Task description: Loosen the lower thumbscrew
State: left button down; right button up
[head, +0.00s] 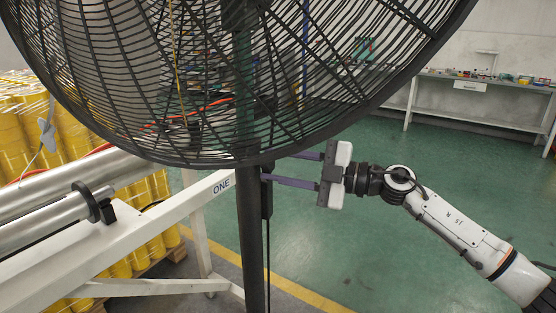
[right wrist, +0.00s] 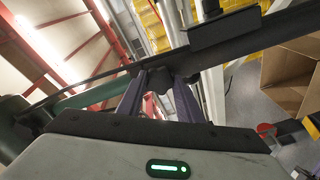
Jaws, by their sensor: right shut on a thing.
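The black pole (head: 251,230) of a large caged fan (head: 240,80) stands upright in the middle of the head view. My right gripper (head: 268,168) reaches in from the right, its two purple fingers at the pole just below the fan cage. In the right wrist view the fingers close on a small dark knob (right wrist: 161,74) on the pole, which I take for the lower thumbscrew. Most of it is hidden between the fingertips, so its turn cannot be seen. In the head view the thumbscrew cannot be made out. My left gripper is not in view.
A black box (head: 267,199) is fixed to the pole just below the fingers; it also shows in the right wrist view (right wrist: 225,27). A white frame marked ONE (head: 150,215) carries metal rollers (head: 60,220) at left. Yellow rolls stand behind. Floor at right is clear.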

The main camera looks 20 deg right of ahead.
jog(key=n, duration=0.5)
jog(key=shift+n, duration=0.3)
jog(key=n+b, duration=0.1)
jog(key=n, duration=0.2)
jog(key=shift+f+n, duration=0.1)
jog(key=shift+n, duration=0.2)
jog(key=shift+n+b, duration=0.75)
jog(key=shift+n, duration=0.45)
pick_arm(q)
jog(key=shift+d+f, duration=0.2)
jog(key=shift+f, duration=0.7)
pick_arm(e)
jog(key=shift+n, duration=0.3)
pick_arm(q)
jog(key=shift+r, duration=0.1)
pick_arm(e)
jog(key=o, duration=1.1)
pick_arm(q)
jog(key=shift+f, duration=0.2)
